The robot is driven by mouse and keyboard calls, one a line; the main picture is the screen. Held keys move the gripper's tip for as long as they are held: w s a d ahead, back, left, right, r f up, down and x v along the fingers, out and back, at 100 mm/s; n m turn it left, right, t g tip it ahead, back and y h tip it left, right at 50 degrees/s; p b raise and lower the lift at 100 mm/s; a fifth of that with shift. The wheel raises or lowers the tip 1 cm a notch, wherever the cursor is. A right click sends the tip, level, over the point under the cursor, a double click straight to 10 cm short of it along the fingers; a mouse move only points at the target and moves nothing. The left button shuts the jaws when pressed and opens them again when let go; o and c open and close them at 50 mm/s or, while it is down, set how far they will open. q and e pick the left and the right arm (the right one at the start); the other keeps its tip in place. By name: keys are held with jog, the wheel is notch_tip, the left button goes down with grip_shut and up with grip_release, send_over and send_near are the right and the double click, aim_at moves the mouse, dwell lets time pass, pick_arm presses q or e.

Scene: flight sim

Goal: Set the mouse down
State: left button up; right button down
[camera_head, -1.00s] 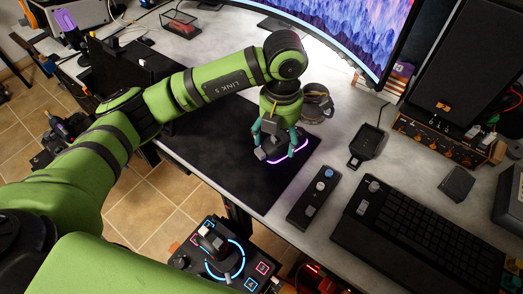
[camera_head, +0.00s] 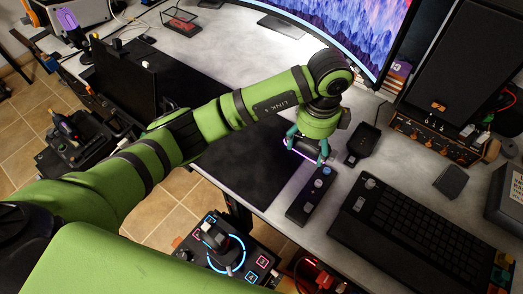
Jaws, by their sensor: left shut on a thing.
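My left gripper (camera_head: 307,150) is shut on a dark mouse (camera_head: 304,146) with a purple-white glow along its edge. The gripper points down at the right end of the black desk mat (camera_head: 243,160). My gripper and wrist hide much of the mouse, and I cannot tell whether it touches the surface. My right gripper is not in view.
A control strip with knobs (camera_head: 311,197) lies just in front of the gripper, with a black keyboard (camera_head: 408,228) to its right. A small black dock (camera_head: 362,143) stands just right of the gripper. The curved monitor (camera_head: 345,30) is behind; a joystick panel (camera_head: 226,250) is below.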

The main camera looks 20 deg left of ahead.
pick_arm(q)
jog(key=p, duration=0.4)
send_over(261, 167)
notch_tip(261, 167, down, 7)
jog(key=shift+d+r, duration=0.1)
jog(key=shift+r, duration=0.1)
jog(key=shift+f, duration=0.25)
notch_tip(261, 167, down, 3)
jog(key=shift+f, duration=0.4)
jog(key=shift+f, duration=0.2)
jog(key=o, duration=1.2)
